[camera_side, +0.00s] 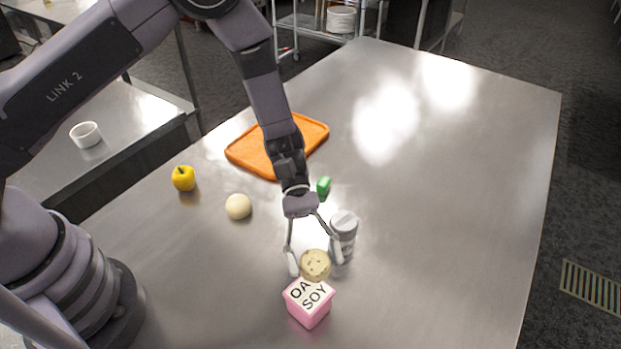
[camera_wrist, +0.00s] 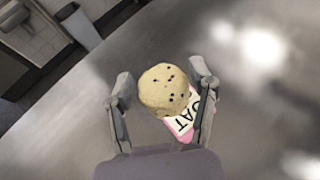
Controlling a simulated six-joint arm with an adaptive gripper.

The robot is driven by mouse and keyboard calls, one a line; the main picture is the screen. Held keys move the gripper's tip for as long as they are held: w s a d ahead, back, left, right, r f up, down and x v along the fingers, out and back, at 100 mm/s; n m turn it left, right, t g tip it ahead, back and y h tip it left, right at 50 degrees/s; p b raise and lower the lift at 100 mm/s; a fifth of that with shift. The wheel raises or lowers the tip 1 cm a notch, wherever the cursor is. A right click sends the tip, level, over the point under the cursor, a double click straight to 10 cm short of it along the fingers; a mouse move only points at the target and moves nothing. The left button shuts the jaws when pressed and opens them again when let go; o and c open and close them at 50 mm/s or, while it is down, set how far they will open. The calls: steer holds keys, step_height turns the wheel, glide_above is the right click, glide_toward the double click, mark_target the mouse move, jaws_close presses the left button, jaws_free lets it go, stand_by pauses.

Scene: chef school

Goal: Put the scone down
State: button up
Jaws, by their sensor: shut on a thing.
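The scone (camera_side: 315,265) is round, pale tan and dotted with dark bits. My gripper (camera_side: 316,262) points down and is shut on it, one finger on each side. In the wrist view the scone (camera_wrist: 164,89) sits between the two fingertips (camera_wrist: 162,86). In the side view it shows just behind and above the pink box, overlapping it in the picture. I cannot tell whether the scone touches the box or the table.
A pink lettered box (camera_side: 309,303) stands close in front of the scone. A grey-and-white canister (camera_side: 343,232) is close at right. The table's right side is clear.

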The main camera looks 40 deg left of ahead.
steer(key=w+d+n+t+h, duration=0.2)
steer(key=w+d+n+t, duration=0.15)
steer(key=w, duration=0.25)
glide_above(408, 277)
steer(key=f, duration=0.8)
steer(key=shift+s+a, duration=0.2)
steer(key=shift+s, duration=0.1)
steer(key=shift+w+d+f, duration=0.2)
steer(key=shift+f, duration=1.75)
steer(key=o, duration=1.1)
steer(key=shift+f, duration=0.1)
steer(key=shift+o, duration=0.2)
